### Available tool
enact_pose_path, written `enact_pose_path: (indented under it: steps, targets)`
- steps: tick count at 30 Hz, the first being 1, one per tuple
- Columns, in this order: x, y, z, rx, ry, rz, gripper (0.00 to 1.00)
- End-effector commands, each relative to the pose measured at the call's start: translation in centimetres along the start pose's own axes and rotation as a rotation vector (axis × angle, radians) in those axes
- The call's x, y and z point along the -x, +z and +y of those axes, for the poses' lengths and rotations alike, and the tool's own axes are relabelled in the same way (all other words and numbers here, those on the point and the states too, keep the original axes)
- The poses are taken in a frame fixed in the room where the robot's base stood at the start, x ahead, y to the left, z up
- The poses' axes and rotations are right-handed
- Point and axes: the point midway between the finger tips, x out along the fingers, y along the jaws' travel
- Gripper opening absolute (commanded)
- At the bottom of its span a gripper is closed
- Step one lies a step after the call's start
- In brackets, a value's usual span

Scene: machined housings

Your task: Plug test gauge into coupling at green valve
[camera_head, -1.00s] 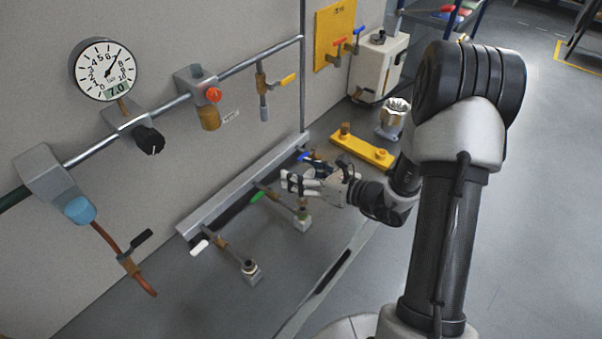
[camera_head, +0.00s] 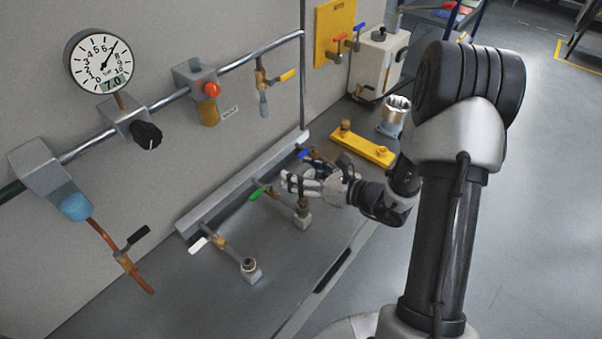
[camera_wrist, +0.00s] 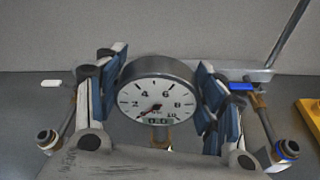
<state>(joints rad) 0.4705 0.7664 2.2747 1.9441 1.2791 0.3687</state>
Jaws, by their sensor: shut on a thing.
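My gripper (camera_wrist: 159,95) is shut on the test gauge (camera_wrist: 158,92), a round white dial with a dark grey rim, held upright between blue finger pads. Its needle points near zero. I cannot tell whether the gauge's stem touches the coupling.
The white-handled valve (camera_head: 198,245) has its coupling (camera_head: 250,269) nearer the camera. The blue-handled valve (camera_head: 303,154) lies beyond my gripper. A yellow bar (camera_head: 365,150) lies to the right. A pipe with a wall gauge (camera_head: 100,62) runs along the wall. Open floor lies right.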

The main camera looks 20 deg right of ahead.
Motion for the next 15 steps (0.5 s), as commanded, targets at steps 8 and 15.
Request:
enact_pose_path:
  steps: [8,15]
  targets:
    - [-0.2,-0.7,-0.2,0.0,0.0,-0.001,0.3]
    - [-0.4,-1.3,-0.4,0.0,0.0,-0.001,0.3]
